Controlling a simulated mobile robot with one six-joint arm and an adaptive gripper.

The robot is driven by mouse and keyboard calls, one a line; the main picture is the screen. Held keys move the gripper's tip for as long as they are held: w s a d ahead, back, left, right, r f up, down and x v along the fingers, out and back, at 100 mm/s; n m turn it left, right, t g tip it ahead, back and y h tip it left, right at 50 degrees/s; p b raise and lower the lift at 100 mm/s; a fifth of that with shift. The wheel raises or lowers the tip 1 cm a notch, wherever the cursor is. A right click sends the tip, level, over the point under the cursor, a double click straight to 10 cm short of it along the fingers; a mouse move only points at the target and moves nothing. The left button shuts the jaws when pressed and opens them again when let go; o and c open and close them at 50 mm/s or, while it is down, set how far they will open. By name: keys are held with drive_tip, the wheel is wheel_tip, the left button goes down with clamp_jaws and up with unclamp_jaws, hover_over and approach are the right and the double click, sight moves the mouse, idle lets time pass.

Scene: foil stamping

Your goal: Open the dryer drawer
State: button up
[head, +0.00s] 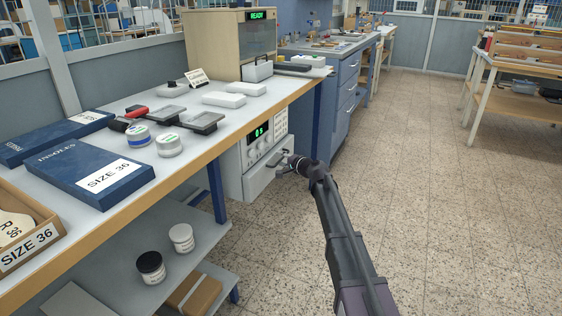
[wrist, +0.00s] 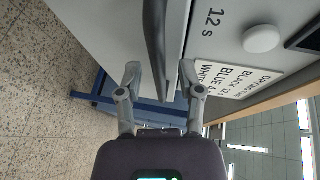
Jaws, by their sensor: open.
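The dryer (head: 257,146) is a white unit under the front edge of the workbench, with a green lit display and knobs. Its drawer (head: 262,181) is the plain pale front below the panel; I cannot tell whether it sits fully flush. The drawer front also shows in the wrist view (wrist: 105,30), with a dark bar handle (wrist: 154,45). My gripper (head: 287,162) is at the handle. In the wrist view my gripper (wrist: 160,75) is open, with one finger on each side of the handle's near end. Gaps show between handle and fingers.
The workbench (head: 215,140) holds blue boxes (head: 90,178), tins (head: 169,145) and a cabinet reading READY (head: 225,45). A lower shelf (head: 205,275) carries two jars. A blue drawer cabinet (head: 345,95) stands behind the dryer. The speckled floor (head: 430,200) to the right is clear.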

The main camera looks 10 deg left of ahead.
drive_tip(key=shift+a, duration=0.1)
drive_tip(key=shift+w, duration=0.1)
clamp_jaws()
idle(0.3)
